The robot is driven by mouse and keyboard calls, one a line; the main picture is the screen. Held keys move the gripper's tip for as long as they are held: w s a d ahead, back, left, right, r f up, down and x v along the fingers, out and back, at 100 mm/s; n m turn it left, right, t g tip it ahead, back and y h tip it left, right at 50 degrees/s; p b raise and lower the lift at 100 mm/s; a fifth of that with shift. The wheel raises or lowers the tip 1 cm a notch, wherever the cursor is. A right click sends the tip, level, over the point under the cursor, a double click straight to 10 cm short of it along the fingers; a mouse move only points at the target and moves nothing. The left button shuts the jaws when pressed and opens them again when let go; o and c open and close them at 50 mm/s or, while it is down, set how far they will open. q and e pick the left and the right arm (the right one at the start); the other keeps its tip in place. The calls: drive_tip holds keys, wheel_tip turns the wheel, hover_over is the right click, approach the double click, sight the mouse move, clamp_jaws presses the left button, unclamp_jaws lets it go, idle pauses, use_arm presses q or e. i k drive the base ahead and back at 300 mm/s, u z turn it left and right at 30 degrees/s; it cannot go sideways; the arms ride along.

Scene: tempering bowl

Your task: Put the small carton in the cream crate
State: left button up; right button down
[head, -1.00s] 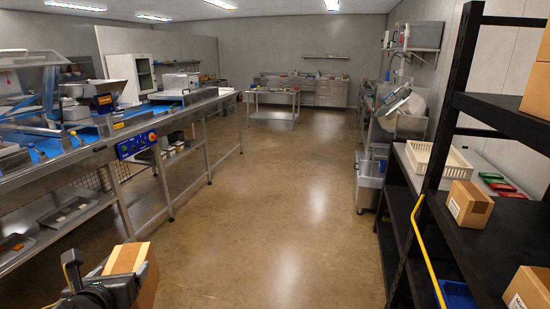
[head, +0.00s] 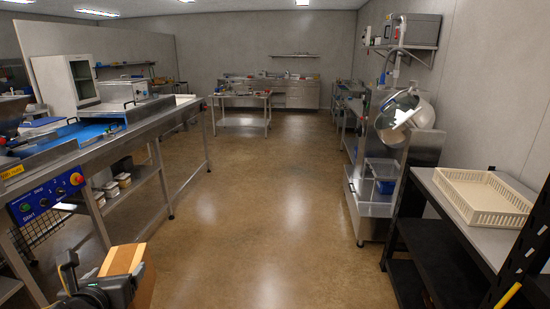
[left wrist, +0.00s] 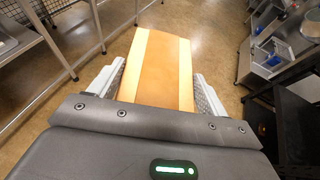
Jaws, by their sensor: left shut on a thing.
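The small carton (head: 122,261) is a brown cardboard box with a pale tape strip, at the bottom left of the head view. My left gripper (head: 98,290) is shut on it and holds it above the floor. In the left wrist view the carton (left wrist: 160,70) sits between both fingers of my left gripper (left wrist: 158,88). The cream crate (head: 483,197) is a slotted, open, shallow box on a grey-topped table at the right. It looks empty. The carton is well apart from the crate. My right gripper is not in view.
A conveyor line with a blue control box (head: 48,200) runs along the left. A steel machine with a tilted drum (head: 398,118) stands left of the crate's table (head: 446,199). A black shelf rack (head: 530,245) is at the right edge. The floor aisle (head: 260,220) between is clear.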

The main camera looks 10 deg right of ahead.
sight(479, 201)
drive_tip(key=z, duration=0.25)
drive_tip(key=i, duration=1.9)
drive_tip(key=z, duration=1.2)
drive_tip(key=i, duration=1.2)
drive_tip(key=z, duration=1.75)
drive_tip(key=i, duration=0.7)
drive_tip(key=z, duration=0.35)
